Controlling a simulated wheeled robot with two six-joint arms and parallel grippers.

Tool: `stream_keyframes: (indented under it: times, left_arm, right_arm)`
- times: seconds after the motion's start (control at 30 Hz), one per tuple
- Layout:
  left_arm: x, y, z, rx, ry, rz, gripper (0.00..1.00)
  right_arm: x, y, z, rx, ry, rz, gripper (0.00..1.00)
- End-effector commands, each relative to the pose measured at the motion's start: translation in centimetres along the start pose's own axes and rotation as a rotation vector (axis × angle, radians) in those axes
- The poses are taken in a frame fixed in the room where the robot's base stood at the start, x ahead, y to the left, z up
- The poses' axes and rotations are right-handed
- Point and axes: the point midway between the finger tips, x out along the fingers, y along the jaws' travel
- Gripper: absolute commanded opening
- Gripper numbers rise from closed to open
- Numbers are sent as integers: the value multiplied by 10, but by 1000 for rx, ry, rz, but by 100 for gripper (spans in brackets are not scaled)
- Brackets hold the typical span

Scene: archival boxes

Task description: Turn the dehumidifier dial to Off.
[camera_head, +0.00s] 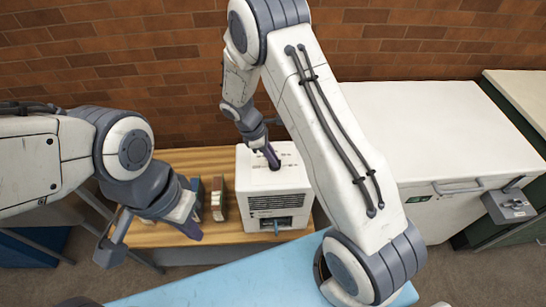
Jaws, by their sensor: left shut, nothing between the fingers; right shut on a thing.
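The dehumidifier (248,182) is a white box with a dark grille on its front and small dark markings on its top. It stands on a wooden table in the middle of the view. My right gripper (274,164) reaches down to the top of it from above and is shut on the dial there. The dial is mostly hidden by the fingers, and its setting cannot be read. My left gripper (193,232) is shut and empty, in front of the table's left part, apart from the dehumidifier.
The wooden table (190,160) stands against a brick wall. Several books or narrow boxes (217,199) stand left of the dehumidifier. A large white chest (440,130) with a handle and latch fills the right. A light blue surface (240,275) lies in front.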

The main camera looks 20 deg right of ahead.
Motion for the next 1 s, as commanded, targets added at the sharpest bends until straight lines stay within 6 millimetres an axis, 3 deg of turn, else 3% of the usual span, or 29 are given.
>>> stream_keyframes:
  times: [0.77, 0.8, 0.87, 1.0]
  left_arm:
    - [0, 0, 0, 0, 0, 0, 0]
    - [0, 0, 0, 0, 0, 0, 0]
    - [0, 0, 0, 0, 0, 0, 0]
    - [1, 0, 0, 0, 0, 0, 0]
  right_arm:
    - [-2, 2, -1, -106, 3, 51, 0]
    - [-2, 2, -1, -106, 3, 51, 19]
    - [-2, 1, -1, -105, 3, 50, 42]
    - [-1, 1, 0, -105, 2, 48, 45]
